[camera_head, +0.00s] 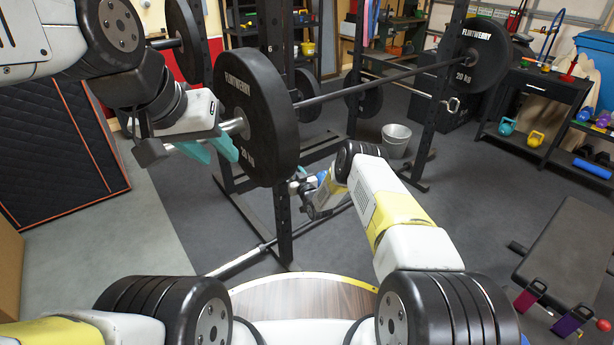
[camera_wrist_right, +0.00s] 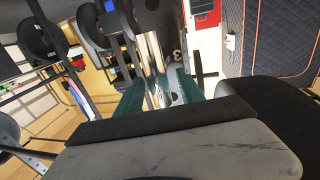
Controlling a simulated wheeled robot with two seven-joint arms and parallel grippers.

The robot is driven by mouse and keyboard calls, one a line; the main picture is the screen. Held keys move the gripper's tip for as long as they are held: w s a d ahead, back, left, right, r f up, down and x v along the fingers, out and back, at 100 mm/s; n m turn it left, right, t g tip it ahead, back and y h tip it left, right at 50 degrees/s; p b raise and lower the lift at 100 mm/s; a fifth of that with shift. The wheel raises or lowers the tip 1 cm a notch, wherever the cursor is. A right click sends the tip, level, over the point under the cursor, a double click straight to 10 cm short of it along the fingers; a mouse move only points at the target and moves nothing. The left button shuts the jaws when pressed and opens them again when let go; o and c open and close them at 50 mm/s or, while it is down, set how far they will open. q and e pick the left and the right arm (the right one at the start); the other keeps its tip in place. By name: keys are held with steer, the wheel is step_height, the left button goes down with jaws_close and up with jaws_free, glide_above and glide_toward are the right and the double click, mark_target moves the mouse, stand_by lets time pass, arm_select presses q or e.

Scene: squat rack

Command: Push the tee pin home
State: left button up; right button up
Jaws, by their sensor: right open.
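The rack's dark upright (camera_head: 283,215) stands at the middle of the head view. My right gripper (camera_head: 303,186) is low beside this upright, small and partly hidden by its own wrist. In the right wrist view its teal fingers (camera_wrist_right: 156,97) are apart, with bright metal parts (camera_wrist_right: 169,90) showing between or beyond them. I cannot tell whether one of these is the tee pin, or whether a finger touches it. My left gripper (camera_head: 212,150) has its teal fingers apart, near the outer end of the barbell sleeve (camera_head: 234,126); contact is unclear.
The loaded barbell (camera_head: 385,78) crosses the rack, with a large near plate (camera_head: 256,115) close to my left gripper and a far plate (camera_head: 474,56). A metal bucket (camera_head: 396,139) stands behind my right arm. A bench (camera_head: 572,255) is at right. Floor at left is clear.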

steer(key=shift+v, duration=2.35)
